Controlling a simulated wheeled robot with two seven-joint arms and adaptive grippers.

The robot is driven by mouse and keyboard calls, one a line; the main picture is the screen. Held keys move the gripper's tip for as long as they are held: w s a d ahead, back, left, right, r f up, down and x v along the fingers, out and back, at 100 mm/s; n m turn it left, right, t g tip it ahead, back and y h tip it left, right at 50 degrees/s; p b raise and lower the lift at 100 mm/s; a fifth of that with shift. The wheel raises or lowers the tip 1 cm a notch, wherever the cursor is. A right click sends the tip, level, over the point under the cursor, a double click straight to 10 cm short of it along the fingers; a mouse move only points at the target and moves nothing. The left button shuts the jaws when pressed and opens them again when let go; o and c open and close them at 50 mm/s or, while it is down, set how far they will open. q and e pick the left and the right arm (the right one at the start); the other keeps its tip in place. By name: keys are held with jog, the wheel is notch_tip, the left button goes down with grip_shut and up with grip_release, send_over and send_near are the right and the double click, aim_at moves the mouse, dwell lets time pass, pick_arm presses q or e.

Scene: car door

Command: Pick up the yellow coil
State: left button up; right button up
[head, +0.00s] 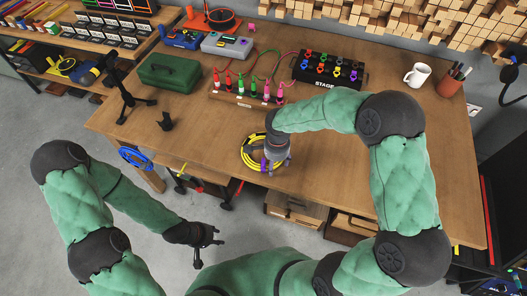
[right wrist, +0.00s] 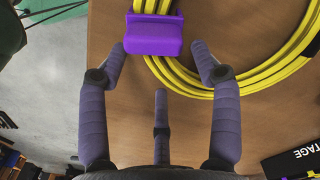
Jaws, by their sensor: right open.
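The yellow coil (head: 249,152) lies on the wooden table near its front edge, partly hidden by my right gripper in the head view. In the right wrist view it is a bundle of yellow cable (right wrist: 276,75) with a purple clip (right wrist: 154,34) around one part. My right gripper (head: 276,167) is over the coil's right side. In the right wrist view its fingers (right wrist: 161,62) are spread, with the purple clip ahead of and between the outer fingertips, and nothing is held. My left gripper (head: 208,252) is low, in front of the table over the floor, with its fingers apart and empty.
A strip with coloured clips (head: 246,99) and a black stage box (head: 328,70) stand behind the coil. A green toolbox (head: 169,74) and black stand (head: 127,100) are at the left. A white mug (head: 417,75) is at the back right. The table's front right is clear.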

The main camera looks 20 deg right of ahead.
grip_shut()
jog(key=shift+r, duration=0.15)
jog(key=shift+w+r, duration=0.1)
jog(key=shift+r, duration=0.4)
notch_tip(320, 180, up, 2)
jog(key=shift+r+p, duration=0.1)
jog(key=shift+p, duration=0.5)
jog(key=s+a+r+p, duration=0.3)
jog(key=s+r, duration=0.6)
jog(key=s, duration=0.4)
jog(key=shift+s+r+p, duration=0.3)
jog(key=shift+s+p, duration=0.1)
jog(key=shift+p, duration=0.35)
